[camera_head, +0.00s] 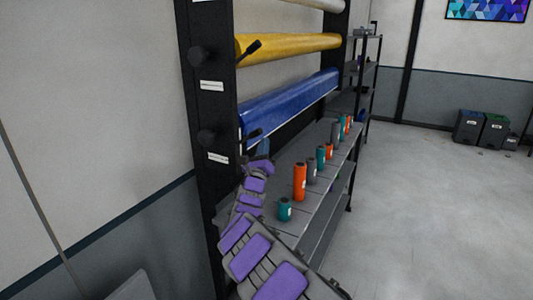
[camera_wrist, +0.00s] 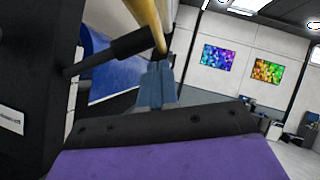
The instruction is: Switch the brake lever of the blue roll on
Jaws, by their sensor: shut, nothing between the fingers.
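The blue roll (camera_head: 290,102) hangs on the black rack, below the yellow roll. Its black brake lever (camera_head: 250,135) sticks out to the right from the near end of the roll, angled slightly up. In the wrist view the lever (camera_wrist: 115,48) crosses the upper left, with the blue roll (camera_wrist: 93,42) behind it. My gripper (camera_head: 263,146) is close by the lever's free end, a little below and to its right. In the wrist view my gripper's blue-grey fingers (camera_wrist: 157,75) are together and empty, just below the lever's tip. Whether they touch it I cannot tell.
The yellow roll (camera_head: 290,47) with its own black lever (camera_head: 250,49) is above. A grey shelf (camera_head: 325,180) below the blue roll carries several orange, teal and grey cylinders (camera_head: 299,181). Open floor (camera_head: 440,210) lies to the right, with bins (camera_head: 493,131) far back.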

